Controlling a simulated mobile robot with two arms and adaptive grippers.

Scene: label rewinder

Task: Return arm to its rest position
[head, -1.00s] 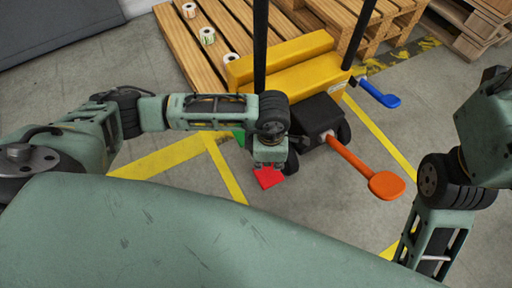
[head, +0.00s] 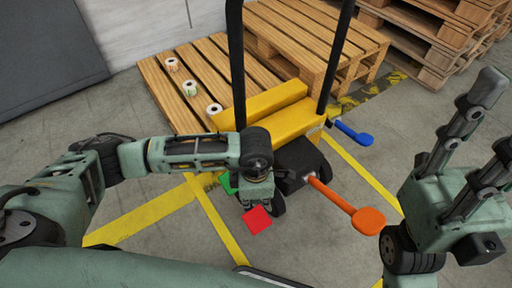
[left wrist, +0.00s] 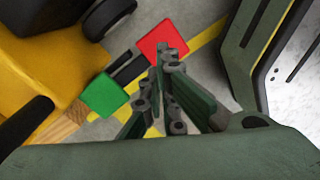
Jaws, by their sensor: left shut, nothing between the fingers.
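My left gripper (head: 258,199) hangs from the left arm at the centre of the head view, just above the red pedal (head: 257,221). In the left wrist view its two fingers (left wrist: 170,58) come together with nothing between them, overlapping the red pedal in the picture. I cannot tell whether they touch it. A green pedal (left wrist: 105,95) lies beside the red one, joined by a dark bar. My right gripper (head: 494,112) is at the right edge of the head view, fingers pointing up and apart, empty; one finger is partly cut off.
A yellow lift truck (head: 275,103) has an orange lever (head: 368,220) and a blue lever (head: 355,133) sticking out. A wooden pallet (head: 190,90) with several label rolls lies behind it. Stacked pallets (head: 435,30) stand at the back. Grey floor with yellow lines is clear in front.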

